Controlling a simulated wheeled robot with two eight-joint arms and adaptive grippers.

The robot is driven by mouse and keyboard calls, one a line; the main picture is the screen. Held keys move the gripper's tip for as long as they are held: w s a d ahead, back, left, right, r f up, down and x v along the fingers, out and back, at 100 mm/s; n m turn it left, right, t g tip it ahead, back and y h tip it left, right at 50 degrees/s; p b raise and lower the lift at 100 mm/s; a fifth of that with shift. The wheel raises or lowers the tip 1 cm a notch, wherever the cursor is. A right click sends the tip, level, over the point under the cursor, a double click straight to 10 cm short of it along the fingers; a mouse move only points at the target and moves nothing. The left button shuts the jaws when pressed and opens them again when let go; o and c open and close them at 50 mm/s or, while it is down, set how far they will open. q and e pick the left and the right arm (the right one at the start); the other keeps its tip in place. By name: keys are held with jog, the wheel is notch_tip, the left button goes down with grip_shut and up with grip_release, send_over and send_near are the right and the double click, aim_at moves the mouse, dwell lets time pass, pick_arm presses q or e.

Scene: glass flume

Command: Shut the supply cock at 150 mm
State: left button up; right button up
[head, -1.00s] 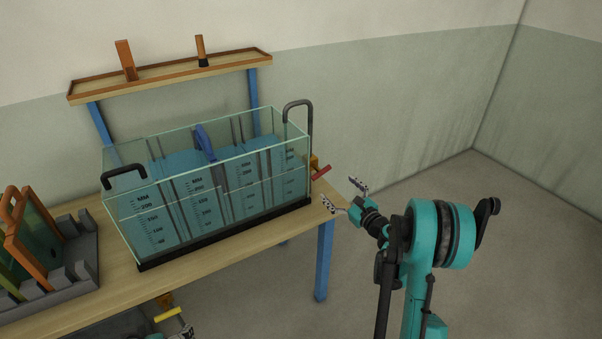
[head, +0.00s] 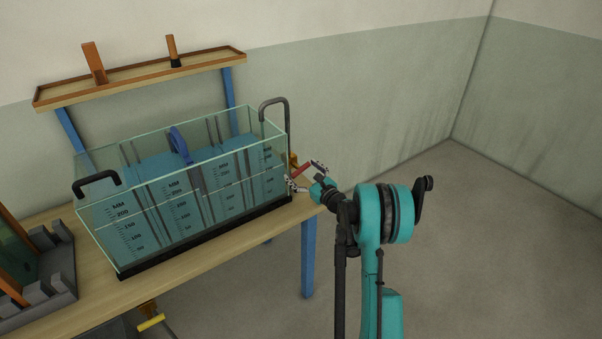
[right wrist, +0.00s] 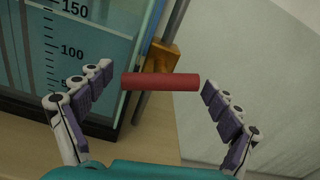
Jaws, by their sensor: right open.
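The supply cock is a brass body with a red bar handle (head: 301,168) at the right end of the glass tank (head: 120,268). In the right wrist view the red handle (right wrist: 160,82) lies crosswise in front of the brass body (right wrist: 162,56). My right gripper (head: 304,175) is open around the handle; in the right wrist view its fingers (right wrist: 158,78) stand at either end of the bar, and I cannot tell whether they touch it. The tank holds blue water and carries millimetre scales; I cannot read the exact level. My left gripper is not in view.
Black pipes arch over the tank's left (head: 97,178) and right (head: 274,101) ends. A yellow-handled cock (head: 151,322) shows below the table. A grey rack (head: 62,280) stands at the table's left. A wall shelf (head: 140,80) is behind. The floor at right is clear.

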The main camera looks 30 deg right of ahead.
jog(key=c, duration=1.2)
jog(key=shift+o, duration=0.2)
jog(key=shift+m+b, duration=0.4)
jog(key=shift+m, duration=1.7)
jog(key=o, duration=1.2)
jog(key=shift+c, duration=0.2)
